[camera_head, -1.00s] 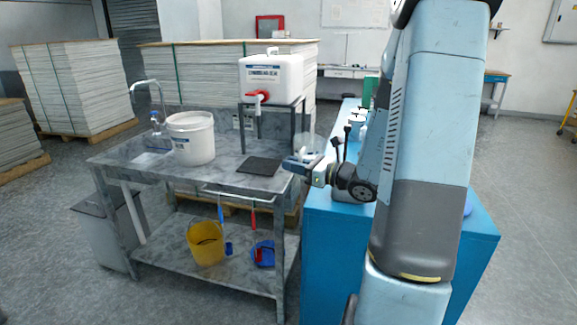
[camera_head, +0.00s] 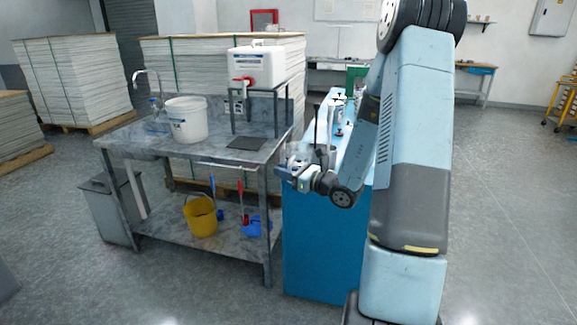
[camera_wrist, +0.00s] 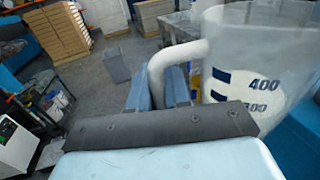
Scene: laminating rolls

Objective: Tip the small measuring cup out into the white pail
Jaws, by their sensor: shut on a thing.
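The white pail (camera_head: 187,121) stands upright on the grey sink table, left of my gripper and well apart from it. My gripper (camera_wrist: 160,92) is shut on the handle of a translucent measuring cup (camera_wrist: 240,50). The cup has blue marks, with 400 and 300 readable, and looks roughly upright in the wrist view. A whiter area shows low inside it, but its contents cannot be made out clearly. In the head view my gripper (camera_head: 300,181) is small, at the near left end of the blue cabinet, with the cup hard to see there.
The sink table (camera_head: 133,143) carries a dark mat (camera_head: 247,143) and a white canister (camera_head: 265,65) on a stand. A yellow bucket (camera_head: 201,216) is on its lower shelf. The blue cabinet (camera_head: 322,240) stands right of the table. Floor in front is clear.

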